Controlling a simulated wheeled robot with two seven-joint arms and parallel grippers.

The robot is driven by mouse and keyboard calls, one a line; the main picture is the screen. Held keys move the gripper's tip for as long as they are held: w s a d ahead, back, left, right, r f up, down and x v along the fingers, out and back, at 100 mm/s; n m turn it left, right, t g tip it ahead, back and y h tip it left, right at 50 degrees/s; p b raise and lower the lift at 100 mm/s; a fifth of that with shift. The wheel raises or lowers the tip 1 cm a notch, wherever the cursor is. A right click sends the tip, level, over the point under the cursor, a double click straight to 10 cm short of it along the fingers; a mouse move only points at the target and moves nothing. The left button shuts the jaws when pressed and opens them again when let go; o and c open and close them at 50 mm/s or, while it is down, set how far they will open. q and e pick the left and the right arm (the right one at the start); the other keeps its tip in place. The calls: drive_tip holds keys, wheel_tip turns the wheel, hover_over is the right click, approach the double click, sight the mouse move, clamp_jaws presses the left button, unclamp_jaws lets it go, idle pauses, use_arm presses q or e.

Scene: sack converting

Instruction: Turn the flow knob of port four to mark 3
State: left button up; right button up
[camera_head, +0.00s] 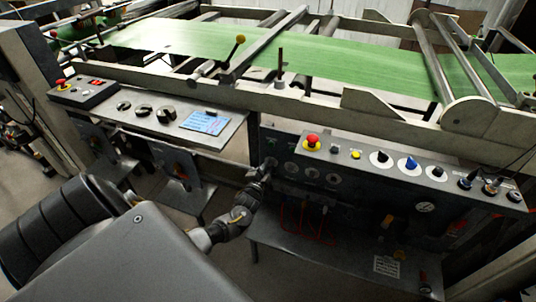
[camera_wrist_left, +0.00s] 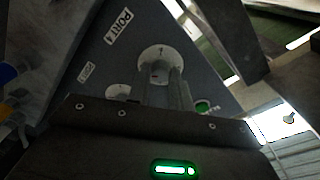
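My left gripper (camera_head: 268,167) is at the left end of the dark front panel (camera_head: 350,190) in the head view, in front of its face. In the left wrist view a "PORT 4" label (camera_wrist_left: 119,26) is on the grey panel, beside a round white dial plate (camera_wrist_left: 153,56). My left gripper's fingers (camera_wrist_left: 166,92) reach to this dial and cover its lower part. The knob at its middle is mostly hidden, so its setting cannot be read. I cannot tell whether the fingers close on it. My right gripper is not in view.
A second white dial (camera_wrist_left: 117,91) is partly hidden below the first. On the panel's top are a red emergency button (camera_head: 312,140), a blue knob (camera_head: 409,163) and black knobs. A green web (camera_head: 330,60) runs behind. A shelf (camera_head: 330,255) lies below the panel.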

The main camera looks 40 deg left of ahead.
use_arm(q)
drive_tip(key=o, duration=0.4)
drive_tip(key=shift+s+d, duration=0.1)
drive_tip(key=shift+s, duration=0.2)
drive_tip(key=shift+p+v, duration=0.5)
drive_tip(key=shift+v, duration=4.6)
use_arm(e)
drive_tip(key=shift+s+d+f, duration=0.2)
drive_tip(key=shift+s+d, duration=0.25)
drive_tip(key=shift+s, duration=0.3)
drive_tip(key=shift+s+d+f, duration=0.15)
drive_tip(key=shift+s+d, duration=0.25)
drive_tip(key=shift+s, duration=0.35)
